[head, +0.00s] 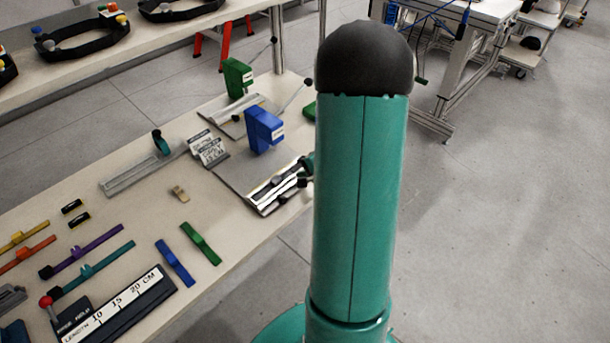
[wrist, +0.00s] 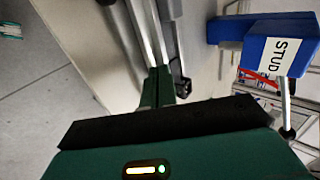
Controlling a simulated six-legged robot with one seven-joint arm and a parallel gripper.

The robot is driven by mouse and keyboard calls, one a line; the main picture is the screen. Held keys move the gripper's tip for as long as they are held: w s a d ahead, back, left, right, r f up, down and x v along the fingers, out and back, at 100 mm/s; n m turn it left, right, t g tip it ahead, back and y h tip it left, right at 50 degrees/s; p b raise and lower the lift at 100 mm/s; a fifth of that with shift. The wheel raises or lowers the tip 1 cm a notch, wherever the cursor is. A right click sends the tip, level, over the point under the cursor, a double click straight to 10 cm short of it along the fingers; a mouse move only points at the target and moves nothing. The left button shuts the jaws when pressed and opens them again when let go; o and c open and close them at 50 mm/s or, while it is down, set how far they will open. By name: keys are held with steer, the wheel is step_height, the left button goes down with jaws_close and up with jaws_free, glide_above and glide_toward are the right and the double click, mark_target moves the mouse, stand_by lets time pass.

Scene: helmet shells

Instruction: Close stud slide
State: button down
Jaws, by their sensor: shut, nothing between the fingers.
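The stud station is a blue press (head: 263,128) on a grey base plate; in the wrist view the blue head (wrist: 272,45) reads "STUD". The stud slide (head: 272,188), with pale rails and dark parts, lies at the plate's front edge. Its rails (wrist: 146,32) run up the wrist view. My gripper (wrist: 158,84) is shut and empty, with its green fingertips at the near end of the rails, beside a small black part (wrist: 182,84). I cannot tell whether they touch. In the head view my arm hides most of the gripper.
A green press (head: 236,78) stands behind the blue one. White label cards (head: 208,149) and a grey rail (head: 143,174) lie to the left. Coloured strips and a length gauge (head: 118,308) lie on the near bench. Open floor lies to the right.

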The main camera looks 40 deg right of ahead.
steer(key=w, duration=0.8)
steer(key=shift+w+a, duration=0.15)
steer(key=shift+w, duration=0.1)
steer(key=shift+w+r, duration=0.1)
steer(key=shift+w, duration=0.15)
steer(key=shift+w+a, duration=0.1)
